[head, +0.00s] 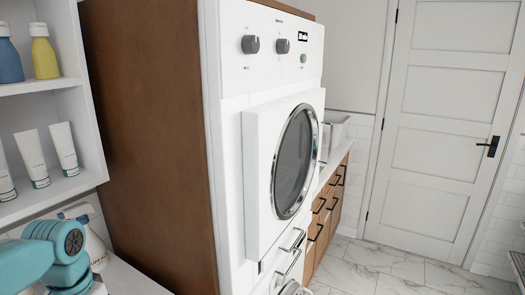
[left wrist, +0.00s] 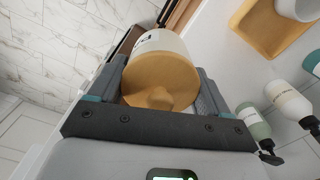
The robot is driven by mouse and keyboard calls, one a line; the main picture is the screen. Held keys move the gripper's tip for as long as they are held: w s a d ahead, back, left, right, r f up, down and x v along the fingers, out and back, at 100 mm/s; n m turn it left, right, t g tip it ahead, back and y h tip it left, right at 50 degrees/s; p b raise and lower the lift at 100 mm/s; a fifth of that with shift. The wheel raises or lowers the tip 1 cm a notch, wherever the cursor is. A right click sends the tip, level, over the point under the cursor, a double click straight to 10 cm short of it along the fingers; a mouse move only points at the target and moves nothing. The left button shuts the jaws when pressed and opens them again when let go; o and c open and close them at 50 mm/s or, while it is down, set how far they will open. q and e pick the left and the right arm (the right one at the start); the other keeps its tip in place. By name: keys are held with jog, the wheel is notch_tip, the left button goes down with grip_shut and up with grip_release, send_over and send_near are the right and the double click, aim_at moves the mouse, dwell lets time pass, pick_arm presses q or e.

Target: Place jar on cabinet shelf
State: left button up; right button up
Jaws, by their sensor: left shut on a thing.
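The jar (left wrist: 160,72) shows in the left wrist view, white with dark lettering and a tan wooden lid with a knob facing the camera. My left gripper (left wrist: 161,78) is shut on it, one finger on each side. In the head view the open cabinet stands at the left, with an upper shelf (head: 38,87) and a lower shelf (head: 50,195). A blue bottle (head: 9,60) and a yellow bottle (head: 44,58) stand on the upper shelf; several white tubes (head: 64,149) stand on the lower one. My right gripper is in neither view.
A white counter (head: 125,275) lies below the cabinet, beside the brown side panel (head: 150,130) of a tall washer unit (head: 270,150). The left wrist view shows a green bottle (left wrist: 253,122), a white pump bottle (left wrist: 288,101) and a yellow tray (left wrist: 264,42) on the counter.

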pick_arm(q)
jog(key=w+d+f+n, duration=0.1)
jog(key=w+d+f, duration=0.3)
jog(key=d+f, duration=0.8)
jog(key=shift+w+d+f+n, duration=0.15)
jog(key=shift+d+f+n, duration=0.15)
jog(key=shift+d, duration=0.8)
